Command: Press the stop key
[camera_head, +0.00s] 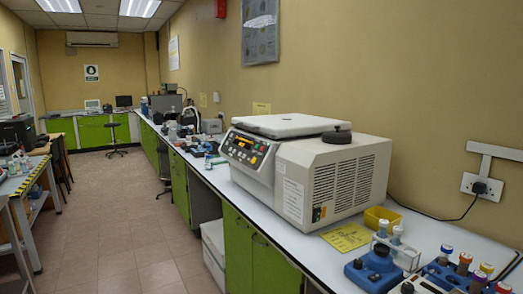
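A beige benchtop machine (335,180), which looks like a centrifuge, stands on the long white counter right of centre. Its white lid (290,125) is closed, with a dark round object (337,136) near its right end. The machine's dark control panel (244,149) faces left toward the aisle and carries several small yellow and orange keys or lights. The labels are too small to read, so I cannot tell which is the stop key. Neither of my grippers is in view, and nothing blocks the panel.
The counter (300,238) holds a yellow tray (382,218), a yellow sheet (346,237) and blue devices (373,270) with tubes at the front right. Green cabinets (255,255) stand beneath it. The tiled floor (120,220) is clear in the aisle. A table (28,182) stands left.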

